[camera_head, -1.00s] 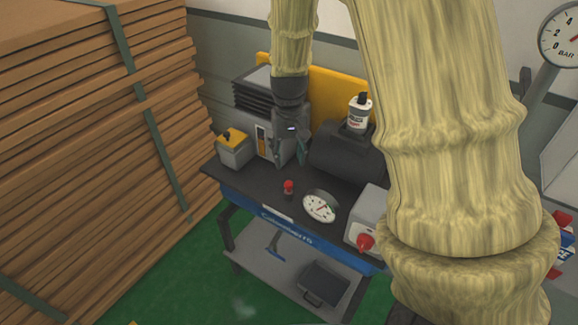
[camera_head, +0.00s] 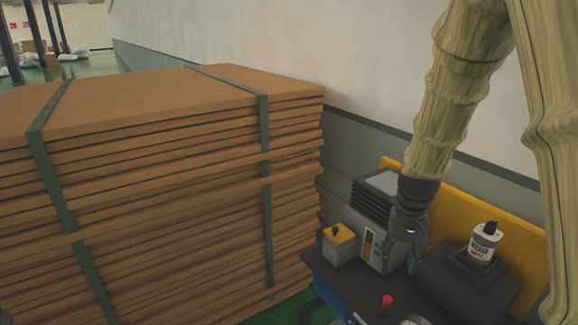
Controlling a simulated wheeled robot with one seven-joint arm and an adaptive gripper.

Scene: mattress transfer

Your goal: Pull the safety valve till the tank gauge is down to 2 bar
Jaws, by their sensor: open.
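A small red-capped fitting (camera_head: 387,300), which looks like the safety valve, stands on the dark bench near the bottom of the view. The tank gauge (camera_head: 414,321) beside it is mostly cut off by the bottom edge, so its needle cannot be read. The dark tank (camera_head: 466,283) lies to the right on the bench. My gripper (camera_head: 413,262) points down, open, above and behind the red cap and left of the tank. It is apart from the red cap, and nothing shows between its fingers.
A grey machine (camera_head: 373,252) with black fins and a yellow-topped box (camera_head: 340,243) stand at the bench's left. A white bottle (camera_head: 486,243) sits on the tank. A yellow panel (camera_head: 522,234) stands behind. A tall strapped stack of brown boards (camera_head: 190,190) fills the left.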

